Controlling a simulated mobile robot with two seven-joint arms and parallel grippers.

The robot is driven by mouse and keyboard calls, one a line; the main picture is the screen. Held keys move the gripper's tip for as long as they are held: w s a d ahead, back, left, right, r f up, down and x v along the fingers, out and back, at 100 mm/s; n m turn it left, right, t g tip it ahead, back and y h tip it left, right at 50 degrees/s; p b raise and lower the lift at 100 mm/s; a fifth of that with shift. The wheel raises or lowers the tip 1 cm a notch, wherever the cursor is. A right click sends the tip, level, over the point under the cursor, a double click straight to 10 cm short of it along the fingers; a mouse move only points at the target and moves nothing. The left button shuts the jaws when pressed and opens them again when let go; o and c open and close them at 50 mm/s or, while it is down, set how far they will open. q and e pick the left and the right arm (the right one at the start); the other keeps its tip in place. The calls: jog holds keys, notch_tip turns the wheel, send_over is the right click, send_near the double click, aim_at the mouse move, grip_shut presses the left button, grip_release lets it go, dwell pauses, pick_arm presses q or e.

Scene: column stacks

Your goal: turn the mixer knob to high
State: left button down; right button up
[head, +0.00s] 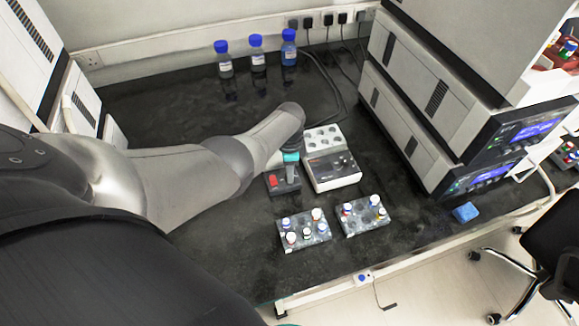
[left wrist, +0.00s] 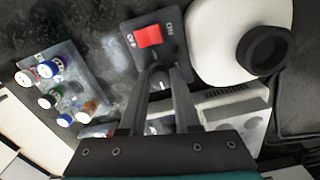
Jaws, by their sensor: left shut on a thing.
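The mixer has a dark front panel (head: 276,188) with a red rocker switch (head: 273,181). In the left wrist view the panel (left wrist: 128,28) carries ON and OFF marks beside the switch (left wrist: 147,36). The mixer's white body with a black cup (left wrist: 265,50) also shows there; in the head view my arm mostly hides it. My left gripper (head: 290,174) points down at the panel. In the left wrist view its fingers (left wrist: 163,74) are shut on the knob (left wrist: 158,80), just below the switch. The knob's mark and setting cannot be read. My right gripper is out of view.
A white block heater (head: 333,170) stands close on the right. Two vial racks (head: 290,243) (head: 353,229) sit in front. Blue-capped bottles (head: 257,58) stand at the back. Stacked instruments (head: 425,110) fill the right side. The dark bench is clear at back left.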

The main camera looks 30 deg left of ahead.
pick_arm(q)
jog(key=shift+m, duration=0.5)
jog(key=c, duration=0.9)
grip_release()
jog(key=shift+r+p, duration=0.4)
jog(key=shift+r, duration=0.15)
notch_tip(320, 180, up, 14)
jog(key=p, duration=0.6)
jog(key=shift+r, duration=0.1)
